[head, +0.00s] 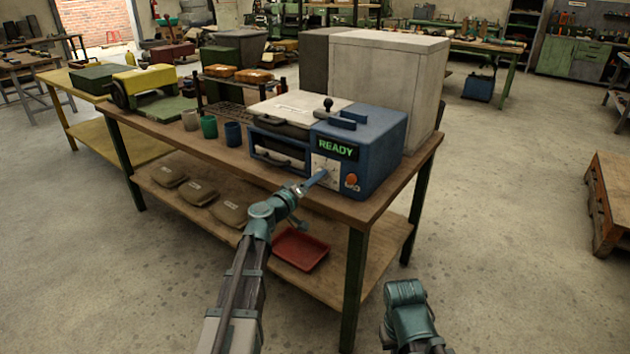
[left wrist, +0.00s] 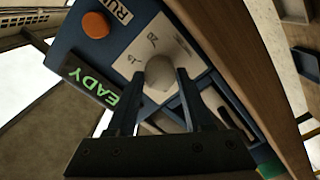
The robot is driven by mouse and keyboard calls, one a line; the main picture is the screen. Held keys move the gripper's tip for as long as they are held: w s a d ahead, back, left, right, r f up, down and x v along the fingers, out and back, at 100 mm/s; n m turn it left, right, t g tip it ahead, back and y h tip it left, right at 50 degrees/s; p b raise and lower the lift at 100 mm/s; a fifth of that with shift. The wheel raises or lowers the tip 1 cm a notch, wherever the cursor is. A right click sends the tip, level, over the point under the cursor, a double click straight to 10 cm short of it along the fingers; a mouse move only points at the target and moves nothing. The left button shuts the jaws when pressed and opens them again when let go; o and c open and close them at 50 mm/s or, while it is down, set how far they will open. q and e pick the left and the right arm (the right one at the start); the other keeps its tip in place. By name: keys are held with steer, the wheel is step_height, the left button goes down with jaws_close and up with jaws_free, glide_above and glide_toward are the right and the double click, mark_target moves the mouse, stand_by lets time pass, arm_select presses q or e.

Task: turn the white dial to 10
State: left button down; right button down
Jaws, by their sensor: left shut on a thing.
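The white dial (left wrist: 160,72) is on a pale panel (head: 325,168) on the front of a blue and white machine (head: 366,130). In the left wrist view the numbers 15 and 20 show on the panel beside the dial; the rest of the scale is hidden. My left gripper (left wrist: 157,80) is shut on the dial, one finger on each side. In the head view my left gripper (head: 318,179) reaches the panel and hides most of the dial. The display (head: 337,149) reads READY. My right arm shows at the bottom right of the head view, and its fingers are not visible.
An orange button (head: 351,180) is to the right of the dial, near a RUN label (left wrist: 117,11). The machine stands on a wooden bench (head: 340,207) with several cups to its left. A red tray (head: 300,249) lies on the lower shelf.

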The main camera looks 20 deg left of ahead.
arm_select(q)
steer(key=shift+s+d+m, duration=0.1)
steer(key=shift+m, duration=0.2)
steer(key=shift+c, duration=1.5)
jaws_free()
steer(key=v, duration=1.4)
